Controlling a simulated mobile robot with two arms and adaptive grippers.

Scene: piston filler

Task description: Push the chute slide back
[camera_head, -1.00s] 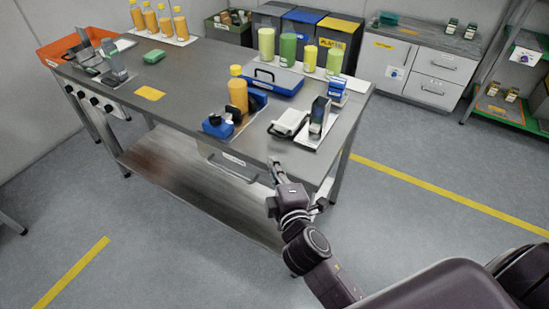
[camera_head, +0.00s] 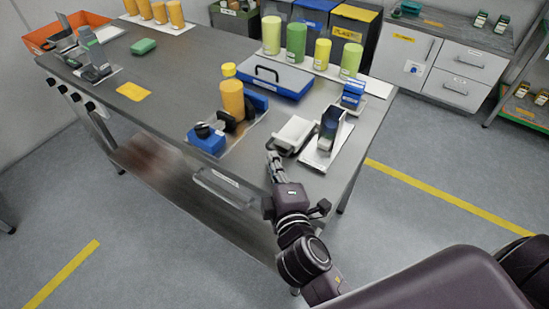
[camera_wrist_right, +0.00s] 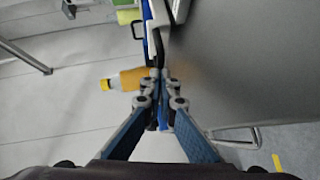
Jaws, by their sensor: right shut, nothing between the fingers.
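A white flat part with a dark front edge (camera_head: 294,133), which may be the chute slide, lies near the table's front right corner. Beside it a dark upright block (camera_head: 330,130) stands on a white plate. My right gripper (camera_head: 271,160) is shut and empty at the front edge of the table, just in front of the white part. Whether they touch I cannot tell. In the right wrist view my gripper's fingertips (camera_wrist_right: 166,82) are together, with a white part (camera_wrist_right: 157,18) beyond them. My left gripper is not in view.
A yellow bottle (camera_head: 232,98) and a blue device (camera_head: 207,139) stand left of the white part. Behind are a blue case (camera_head: 265,82) and several green and yellow cylinders (camera_head: 296,43). A drawer handle (camera_head: 225,188) juts below the table's front edge.

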